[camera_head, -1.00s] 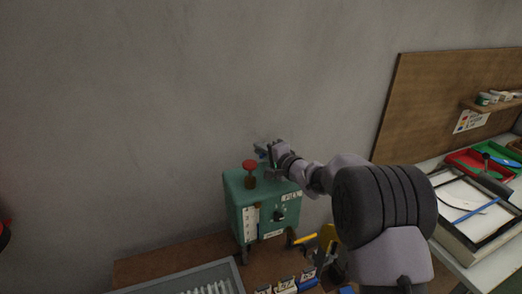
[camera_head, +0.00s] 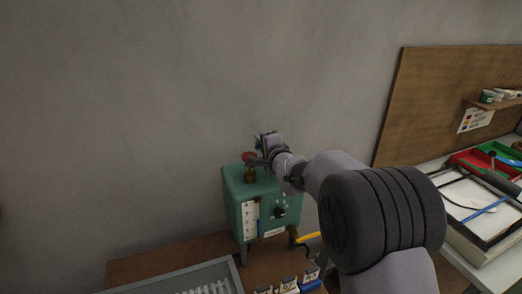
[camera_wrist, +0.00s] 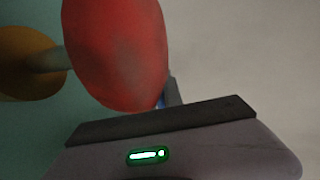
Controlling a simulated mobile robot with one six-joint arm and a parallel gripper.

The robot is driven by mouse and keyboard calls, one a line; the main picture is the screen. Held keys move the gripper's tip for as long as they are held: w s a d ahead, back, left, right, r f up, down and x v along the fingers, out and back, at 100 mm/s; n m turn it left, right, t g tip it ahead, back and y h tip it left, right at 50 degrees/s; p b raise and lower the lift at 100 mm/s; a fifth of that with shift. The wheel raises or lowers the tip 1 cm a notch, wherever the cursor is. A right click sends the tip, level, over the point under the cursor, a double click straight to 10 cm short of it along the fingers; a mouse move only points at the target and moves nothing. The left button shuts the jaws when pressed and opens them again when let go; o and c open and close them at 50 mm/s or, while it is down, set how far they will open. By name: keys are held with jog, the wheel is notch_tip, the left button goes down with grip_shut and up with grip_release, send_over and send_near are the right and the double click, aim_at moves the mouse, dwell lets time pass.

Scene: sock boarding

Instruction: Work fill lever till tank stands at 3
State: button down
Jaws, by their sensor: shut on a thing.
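A green tank box (camera_head: 233,193) stands on short legs on a brown table against the wall. A red knob (camera_head: 248,156) on a brass-coloured stem rises from its top. On its front are a white scale strip (camera_head: 250,222) with marks too small to read, and a dark dial (camera_head: 279,213). A thin bluish line shows beside the scale. My gripper (camera_head: 257,150) is at the red knob, coming from the right, and is shut on it. In the wrist view the red knob (camera_wrist: 117,50) fills the upper middle, against the dark jaw edge; the brass part (camera_wrist: 25,63) is blurred at left.
A grey ribbed tray (camera_head: 190,279) lies front left of the tank box. Small labelled items (camera_head: 288,284) and a yellow-handled thing (camera_head: 307,238) lie in front of it. At right is a bench with a framed white board (camera_head: 464,205) and red and green bins. My arm covers the middle right.

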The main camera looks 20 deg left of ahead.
jog(key=c, duration=1.5)
grip_release()
